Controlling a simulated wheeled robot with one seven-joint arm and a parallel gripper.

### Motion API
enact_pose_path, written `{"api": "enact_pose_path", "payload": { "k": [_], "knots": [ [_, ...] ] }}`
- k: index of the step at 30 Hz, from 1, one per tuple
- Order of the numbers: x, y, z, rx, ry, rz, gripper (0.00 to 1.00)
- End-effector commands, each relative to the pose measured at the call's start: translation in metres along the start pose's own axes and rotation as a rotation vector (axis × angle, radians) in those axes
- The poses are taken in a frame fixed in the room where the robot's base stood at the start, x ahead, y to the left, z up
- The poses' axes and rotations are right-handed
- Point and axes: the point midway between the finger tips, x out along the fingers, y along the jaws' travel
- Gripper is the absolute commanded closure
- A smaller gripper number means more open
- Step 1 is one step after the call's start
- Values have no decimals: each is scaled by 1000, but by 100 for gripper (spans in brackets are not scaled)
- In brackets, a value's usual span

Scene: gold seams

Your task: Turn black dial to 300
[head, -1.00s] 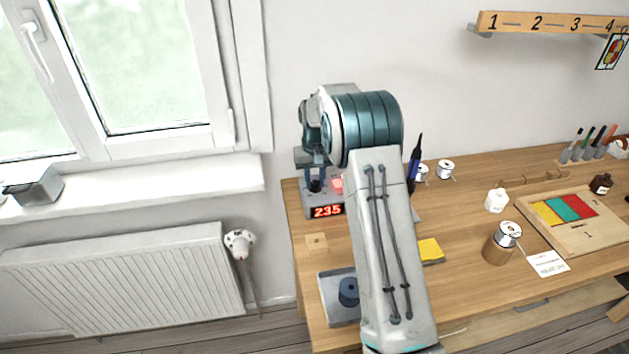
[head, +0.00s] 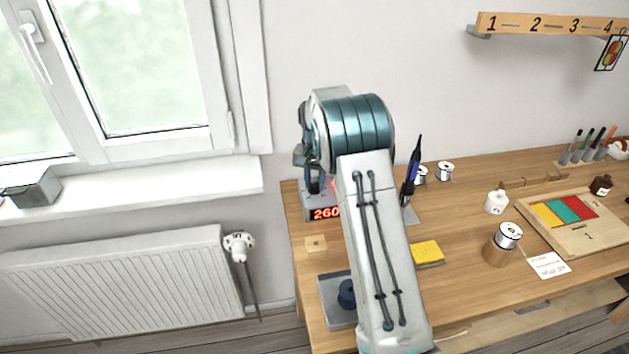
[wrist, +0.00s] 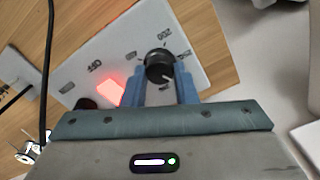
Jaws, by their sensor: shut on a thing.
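The grey control box (head: 316,213) stands at the left back of the table, and its red display (head: 326,213) reads 260. The black dial (wrist: 158,66) sits on the box's printed face in the wrist view, with a pale pointer line on it. My gripper (wrist: 160,85) is shut on the dial, one blue finger on each side. In the head view my gripper (head: 315,184) is over the box, and my arm hides part of the box. A lit red patch (wrist: 110,92) shows beside the left finger.
A soldering iron (head: 412,165) stands upright just right of my arm. A yellow sponge (head: 427,251), a spool on a wooden stand (head: 503,244) and a wooden tray (head: 575,242) lie further right. A dark round piece (head: 346,293) sits on a grey plate in front.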

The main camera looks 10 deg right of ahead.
Motion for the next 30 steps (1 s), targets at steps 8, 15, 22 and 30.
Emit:
{"api": "enact_pose_path", "payload": {
  "k": [8, 15, 22, 30],
  "knots": [
    [-2, -1, -1, -1, 4, -2, 71],
    [-1, 0, 0, -2, 2, -1, 52],
    [-8, 0, -1, -1, 4, -2, 52],
    [-61, 0, -1, -1, 7, -3, 52]
  ]
}}
